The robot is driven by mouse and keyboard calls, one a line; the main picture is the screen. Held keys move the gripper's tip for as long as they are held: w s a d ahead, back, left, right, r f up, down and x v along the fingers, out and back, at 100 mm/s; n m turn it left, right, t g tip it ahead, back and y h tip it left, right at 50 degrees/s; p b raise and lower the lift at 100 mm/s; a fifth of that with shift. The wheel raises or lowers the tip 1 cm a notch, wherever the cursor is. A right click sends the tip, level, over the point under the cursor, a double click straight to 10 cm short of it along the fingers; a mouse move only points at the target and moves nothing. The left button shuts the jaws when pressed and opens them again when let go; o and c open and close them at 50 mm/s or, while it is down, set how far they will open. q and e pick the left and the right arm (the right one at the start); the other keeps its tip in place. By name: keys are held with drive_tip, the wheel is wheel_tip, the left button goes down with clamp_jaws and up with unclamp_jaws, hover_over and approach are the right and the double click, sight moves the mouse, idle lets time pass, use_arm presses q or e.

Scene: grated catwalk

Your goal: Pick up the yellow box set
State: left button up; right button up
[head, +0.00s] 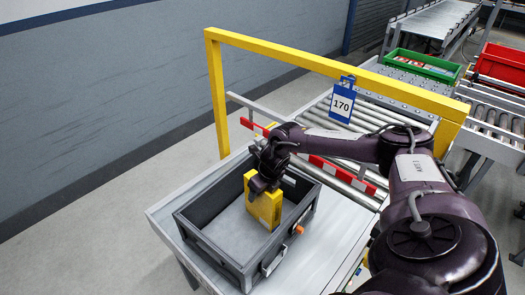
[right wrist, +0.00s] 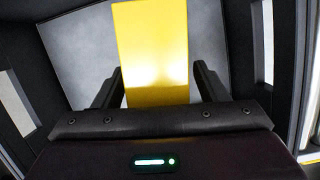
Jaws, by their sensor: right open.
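The yellow box set (head: 265,208) stands upright inside a dark grey crate (head: 212,253) in the head view. My right gripper (head: 262,184) reaches down into the crate at the top of the box. In the right wrist view the yellow box set (right wrist: 152,50) lies between the two dark fingers of my right gripper (right wrist: 152,88), with a gap to each finger. The fingers are apart, one on each side of the box. The arm and gripper hide part of the box's top in the head view. My left gripper does not show.
The crate stands on a light grey table (head: 325,240). A yellow frame (head: 300,56) with a blue sign (head: 342,102) stands behind it, over a roller conveyor (head: 375,112). A green bin (head: 425,66) and a red bin (head: 500,62) stand farther back. The floor at left is clear.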

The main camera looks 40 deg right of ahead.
drive_tip(key=shift+f, duration=0.2)
idle(0.4)
drive_tip(key=shift+r, duration=0.1)
clamp_jaws()
